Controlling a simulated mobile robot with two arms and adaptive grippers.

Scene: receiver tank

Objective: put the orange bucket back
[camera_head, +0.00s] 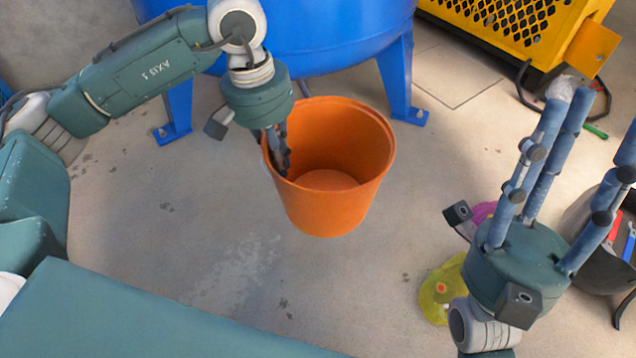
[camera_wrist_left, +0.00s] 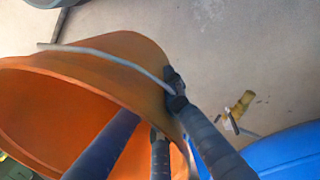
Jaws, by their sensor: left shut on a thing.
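The orange bucket (camera_head: 335,215) is upright, empty and open at the top, in the middle of the head view. My left gripper (camera_head: 277,158) is shut on its left rim, with fingers on both sides of the wall. In the left wrist view the bucket (camera_wrist_left: 95,62) fills the left half, and my left gripper's fingers (camera_wrist_left: 160,125) straddle its rim. I cannot tell whether the bucket touches the floor. My right gripper (camera_head: 575,165) is empty, its fingers spread apart, right of the bucket.
A blue tank (camera_head: 325,40) on legs stands behind the bucket. A yellow perforated machine (camera_head: 500,25) is at back right. A yellow item (camera_head: 438,290) lies beside my right gripper, and a dark tool container (camera_head: 600,265) stands at right. Floor left of the bucket is clear.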

